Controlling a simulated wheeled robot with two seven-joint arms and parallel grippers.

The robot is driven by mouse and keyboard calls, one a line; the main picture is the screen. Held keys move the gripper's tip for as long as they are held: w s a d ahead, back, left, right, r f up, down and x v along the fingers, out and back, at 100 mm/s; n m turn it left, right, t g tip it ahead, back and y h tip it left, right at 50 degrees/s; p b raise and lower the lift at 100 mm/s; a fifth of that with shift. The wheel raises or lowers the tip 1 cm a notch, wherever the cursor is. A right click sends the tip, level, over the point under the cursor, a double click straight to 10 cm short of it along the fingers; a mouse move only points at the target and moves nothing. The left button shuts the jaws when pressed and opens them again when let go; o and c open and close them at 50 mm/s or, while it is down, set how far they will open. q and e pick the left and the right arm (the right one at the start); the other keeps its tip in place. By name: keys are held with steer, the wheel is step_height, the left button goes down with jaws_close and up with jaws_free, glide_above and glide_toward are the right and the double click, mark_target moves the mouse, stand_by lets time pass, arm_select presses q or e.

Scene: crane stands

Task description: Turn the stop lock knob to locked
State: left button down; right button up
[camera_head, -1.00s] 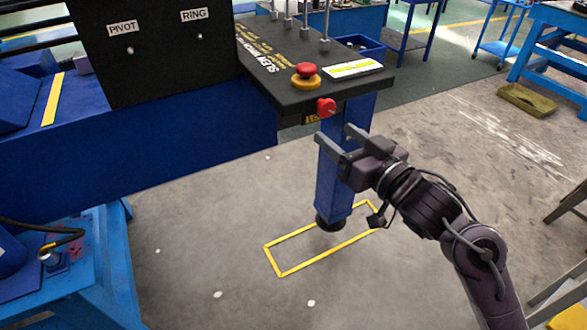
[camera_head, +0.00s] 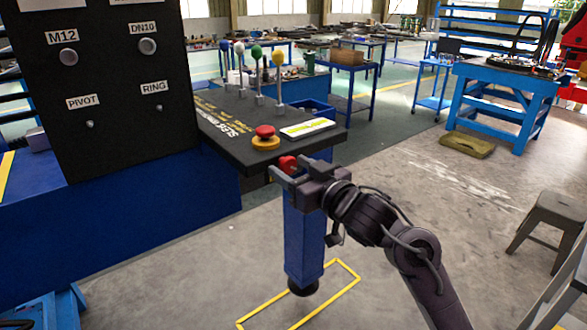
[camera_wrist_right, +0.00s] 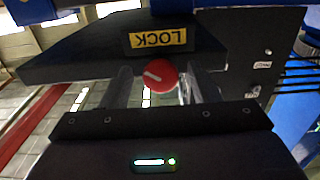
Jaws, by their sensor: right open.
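The red stop lock knob (camera_head: 287,164) is on the front edge of the black panel, under its top. In the right wrist view the knob (camera_wrist_right: 165,78) faces me with a slanted white mark, and a yellow LOCK label (camera_wrist_right: 158,39), upside down in the picture, is beside it. My right gripper (camera_head: 286,170) is open at the knob. In the right wrist view its two fingers stand on either side of the knob, with gaps showing; I cannot tell how deep it sits between them. My left gripper is not in view.
A red mushroom button (camera_head: 265,133) on a yellow base sits on the panel top (camera_head: 225,125), with several ball-topped levers behind it. A blue post (camera_head: 304,240) stands below the panel. A black board (camera_head: 110,130) rises at left. The floor to the right is mostly free; a stool (camera_head: 550,222) stands there.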

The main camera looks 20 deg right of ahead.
steer(key=c, duration=0.9)
steer(key=shift+c, duration=0.2)
steer(key=shift+r+m+p, duration=0.15)
steer(key=shift+m+p, duration=0.35)
steer(key=shift+p, duration=0.45)
steer(key=m+p, duration=0.8)
steer(key=p, duration=0.4)
steer(key=shift+a+r, duration=0.1)
steer(key=shift+f+m+p, duration=0.2)
steer(key=shift+m+p, duration=0.8)
steer(key=o, duration=0.9)
steer(key=shift+o, duration=0.2)
